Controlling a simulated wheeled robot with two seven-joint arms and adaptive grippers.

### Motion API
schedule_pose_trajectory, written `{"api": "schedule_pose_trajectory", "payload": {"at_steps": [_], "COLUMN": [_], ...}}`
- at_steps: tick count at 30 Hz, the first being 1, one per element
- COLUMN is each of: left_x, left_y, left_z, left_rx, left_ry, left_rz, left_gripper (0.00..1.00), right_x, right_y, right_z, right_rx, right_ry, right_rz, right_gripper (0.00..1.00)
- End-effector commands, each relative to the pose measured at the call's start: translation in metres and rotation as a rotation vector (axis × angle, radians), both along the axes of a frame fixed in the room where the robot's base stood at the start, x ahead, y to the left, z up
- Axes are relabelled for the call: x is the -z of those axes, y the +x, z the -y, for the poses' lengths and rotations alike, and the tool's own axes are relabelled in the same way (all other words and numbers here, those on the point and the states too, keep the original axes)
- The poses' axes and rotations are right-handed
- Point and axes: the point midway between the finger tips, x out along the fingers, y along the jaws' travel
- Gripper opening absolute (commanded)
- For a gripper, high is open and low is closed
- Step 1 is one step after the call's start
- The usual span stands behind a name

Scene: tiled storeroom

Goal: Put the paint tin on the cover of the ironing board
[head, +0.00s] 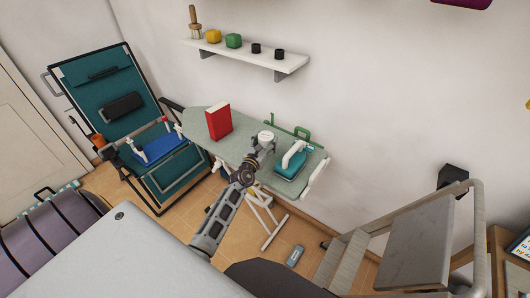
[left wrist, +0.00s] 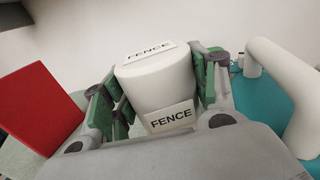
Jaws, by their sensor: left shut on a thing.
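The paint tin (head: 266,135) is a white cylinder. In the left wrist view the paint tin (left wrist: 158,86) shows FENCE labels on its lid and side. My left gripper (head: 264,144) is shut on it, and its green-padded fingers (left wrist: 160,92) press on both sides. The ironing board's grey-green cover (head: 238,149) lies below and around the tin in the head view. I cannot tell whether the tin's hidden base touches the cover. A red book (head: 218,122) stands to the left on the board. A teal iron with a white handle (head: 291,162) is to the right. My right gripper is out of view.
A wall shelf (head: 250,56) with a brush and small pots hangs above the board. A teal folding chair (head: 120,110) stands at left, holding a blue item (head: 160,145). A stepladder (head: 415,240) is at right. Between book and iron, a strip of cover is bare.

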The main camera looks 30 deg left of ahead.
Motion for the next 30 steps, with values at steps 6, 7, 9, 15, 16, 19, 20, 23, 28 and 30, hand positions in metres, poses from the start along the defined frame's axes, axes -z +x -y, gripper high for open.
{"api": "schedule_pose_trajectory", "payload": {"at_steps": [6, 7, 9, 15, 16, 19, 20, 23, 28, 30], "left_x": [0.014, 0.015, 0.015, 0.015, 0.015, 0.017, 0.018, 0.026, 0.044, 0.049], "left_y": [0.001, 0.001, 0.001, 0.001, 0.001, 0.001, 0.001, 0.0, 0.001, 0.001], "left_z": [-0.001, -0.001, -0.001, 0.0, 0.0, 0.0, 0.0, 0.0, 0.0, -0.001], "left_rx": [-0.001, -0.001, -0.001, -0.001, -0.001, -0.001, -0.001, 0.0, 0.0, -0.001], "left_ry": [0.002, 0.002, 0.001, 0.001, 0.001, 0.0, 0.0, 0.002, 0.002, 0.002], "left_rz": [0.004, 0.004, 0.004, 0.004, 0.004, 0.003, 0.003, 0.003, 0.002, 0.003], "left_gripper": [0.21, 0.21, 0.21, 0.21, 0.21, 0.21, 0.21, 0.21, 0.21, 0.21], "right_x": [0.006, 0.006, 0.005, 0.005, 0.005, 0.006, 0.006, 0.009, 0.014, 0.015], "right_y": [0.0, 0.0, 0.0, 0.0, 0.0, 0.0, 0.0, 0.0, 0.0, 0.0], "right_z": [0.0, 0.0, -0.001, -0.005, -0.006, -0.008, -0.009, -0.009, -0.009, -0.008], "right_rx": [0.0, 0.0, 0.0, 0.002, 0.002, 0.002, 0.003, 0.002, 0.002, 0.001], "right_ry": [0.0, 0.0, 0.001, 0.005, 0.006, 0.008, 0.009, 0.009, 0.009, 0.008], "right_rz": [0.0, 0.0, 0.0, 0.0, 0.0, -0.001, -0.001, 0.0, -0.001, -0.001], "right_gripper": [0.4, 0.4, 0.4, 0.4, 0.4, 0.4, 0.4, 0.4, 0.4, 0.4]}}
